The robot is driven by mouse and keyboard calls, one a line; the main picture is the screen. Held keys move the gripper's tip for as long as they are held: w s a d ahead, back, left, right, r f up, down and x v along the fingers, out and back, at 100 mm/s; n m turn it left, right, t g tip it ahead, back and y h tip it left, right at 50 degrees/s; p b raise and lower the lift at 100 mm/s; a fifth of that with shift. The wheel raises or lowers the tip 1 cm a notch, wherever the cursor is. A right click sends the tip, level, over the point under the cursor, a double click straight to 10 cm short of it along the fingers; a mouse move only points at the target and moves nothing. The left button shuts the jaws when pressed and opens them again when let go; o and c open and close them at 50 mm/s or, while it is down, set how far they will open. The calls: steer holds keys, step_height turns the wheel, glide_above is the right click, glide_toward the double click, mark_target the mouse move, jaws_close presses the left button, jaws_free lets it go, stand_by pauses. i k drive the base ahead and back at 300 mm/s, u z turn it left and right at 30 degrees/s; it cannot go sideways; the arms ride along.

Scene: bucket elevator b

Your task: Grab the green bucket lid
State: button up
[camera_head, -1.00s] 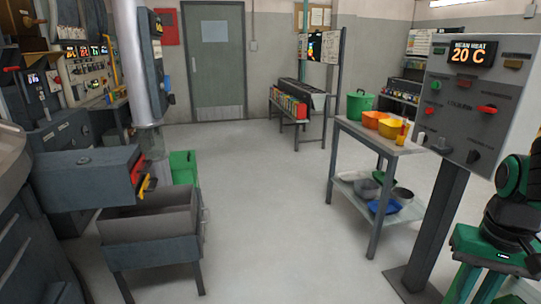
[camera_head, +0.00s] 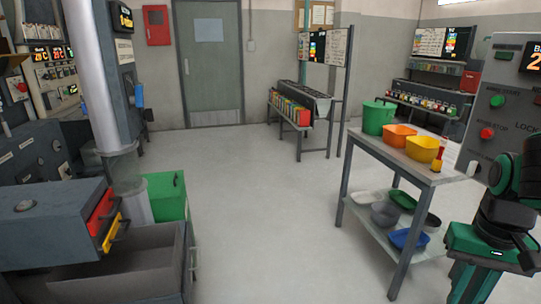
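A green bucket (camera_head: 378,119) stands upright on the top of the grey metal table at right of centre. Its top looks closed or rimmed in the same green; I cannot tell whether a lid sits on it. A flat green dish-like piece (camera_head: 403,199) lies on the table's lower shelf, and I cannot tell whether it is a lid. A green bin (camera_head: 167,195) stands on the floor at left. My green and black arm is at the right edge, well apart from the bucket. My gripper cannot be made out.
The grey table (camera_head: 385,160) also bears an orange container (camera_head: 397,136) and a yellow one (camera_head: 423,149). Bowls and a blue tray (camera_head: 409,239) are on its lower shelf. A control panel (camera_head: 500,105) stands at right, grey machinery at left. The middle floor is clear.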

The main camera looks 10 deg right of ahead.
mark_target(384, 105)
steer(key=i, duration=3.6)
steer(key=z, duration=2.1)
